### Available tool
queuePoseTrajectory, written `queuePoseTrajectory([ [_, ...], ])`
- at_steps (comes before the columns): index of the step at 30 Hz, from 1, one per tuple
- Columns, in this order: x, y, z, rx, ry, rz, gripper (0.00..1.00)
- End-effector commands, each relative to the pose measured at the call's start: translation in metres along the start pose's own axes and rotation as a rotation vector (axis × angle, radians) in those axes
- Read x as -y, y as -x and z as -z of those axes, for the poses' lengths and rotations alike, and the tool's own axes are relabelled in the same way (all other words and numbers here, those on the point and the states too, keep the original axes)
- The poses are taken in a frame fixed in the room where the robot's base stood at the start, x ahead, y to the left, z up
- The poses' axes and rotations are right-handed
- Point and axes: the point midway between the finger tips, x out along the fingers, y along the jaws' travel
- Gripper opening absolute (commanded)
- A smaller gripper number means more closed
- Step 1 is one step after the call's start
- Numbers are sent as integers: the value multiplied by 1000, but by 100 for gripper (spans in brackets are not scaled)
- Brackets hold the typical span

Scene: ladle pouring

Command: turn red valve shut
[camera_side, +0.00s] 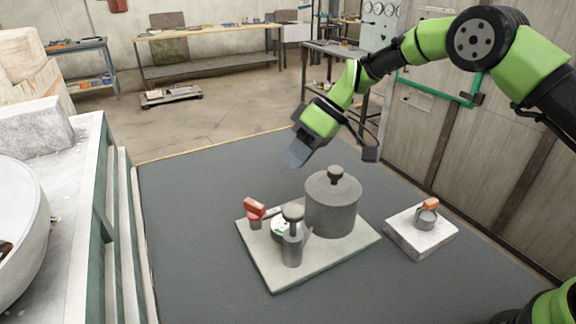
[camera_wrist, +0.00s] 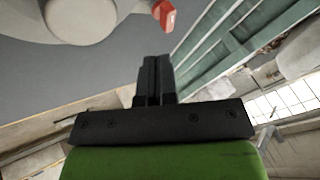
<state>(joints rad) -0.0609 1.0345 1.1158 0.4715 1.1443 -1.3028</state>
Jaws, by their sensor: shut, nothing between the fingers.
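The red valve (camera_side: 254,209) stands at the back left of a pale square plate (camera_side: 277,279), with a grey stem beneath its red handle. Its red handle (camera_wrist: 165,14) also shows at the top of the wrist view, cut by the frame edge. My gripper (camera_side: 297,153) is above and behind the plate, higher than the valve and apart from it. In the wrist view the fingers (camera_wrist: 154,75) are pressed together with nothing between them.
A large grey lidded pot (camera_side: 333,204) and a smaller grey cylinder with a knob (camera_side: 292,245) stand on the plate close to the valve. A separate pale block (camera_side: 420,238) with an orange-handled grey piece (camera_side: 427,217) sits to the right. The dark mat (camera_side: 190,220) left of the plate is clear.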

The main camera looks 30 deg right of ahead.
Motion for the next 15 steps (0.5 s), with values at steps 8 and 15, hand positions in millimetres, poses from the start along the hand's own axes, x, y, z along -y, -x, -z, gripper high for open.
queuePoseTrajectory([
  [8,0,-53,-1,4,0,1,0],
  [15,1,-80,0,2,-1,0,0],
])
